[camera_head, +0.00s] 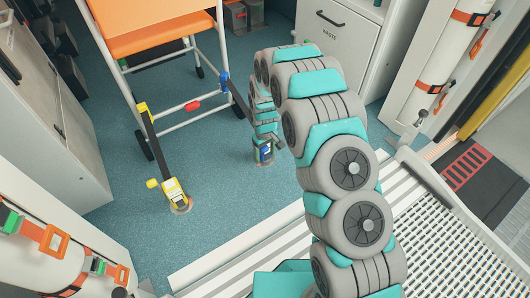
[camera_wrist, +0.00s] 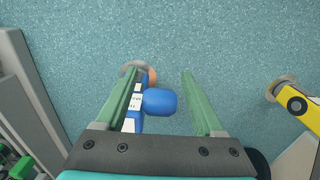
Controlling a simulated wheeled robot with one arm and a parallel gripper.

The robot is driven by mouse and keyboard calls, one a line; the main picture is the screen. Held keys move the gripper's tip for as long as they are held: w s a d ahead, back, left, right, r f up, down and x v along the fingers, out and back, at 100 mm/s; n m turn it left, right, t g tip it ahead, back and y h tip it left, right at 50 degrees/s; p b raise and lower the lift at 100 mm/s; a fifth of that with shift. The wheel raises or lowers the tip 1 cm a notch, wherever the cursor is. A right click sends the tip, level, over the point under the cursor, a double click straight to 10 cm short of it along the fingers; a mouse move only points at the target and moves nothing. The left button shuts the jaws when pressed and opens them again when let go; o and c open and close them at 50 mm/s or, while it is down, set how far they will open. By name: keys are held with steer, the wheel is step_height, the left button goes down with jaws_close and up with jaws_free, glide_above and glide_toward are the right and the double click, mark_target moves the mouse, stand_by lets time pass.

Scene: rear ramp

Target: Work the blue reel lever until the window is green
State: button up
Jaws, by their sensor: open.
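The blue reel (camera_head: 263,152) stands on the floor below my gripper in the head view. In the wrist view, the blue reel (camera_wrist: 135,122) is partly hidden by the left finger. Its rounded blue lever (camera_wrist: 160,102) sticks out to the right, between the two fingers. My gripper (camera_wrist: 160,74) is open, with clear space between the lever and the right finger. The left finger overlaps the reel; I cannot tell whether they touch. My gripper (camera_head: 264,122) also shows in the head view. I cannot make out the window or its colour.
A yellow reel (camera_head: 174,192) stands on the floor to the left; it also shows at the right of the wrist view (camera_wrist: 300,103). A wheeled chair with an orange seat (camera_head: 160,35) stands behind. A white cabinet (camera_head: 335,42) is at the back. Blue floor between is clear.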

steer(key=shift+c, duration=0.3)
jaws_close()
stand_by(1.0)
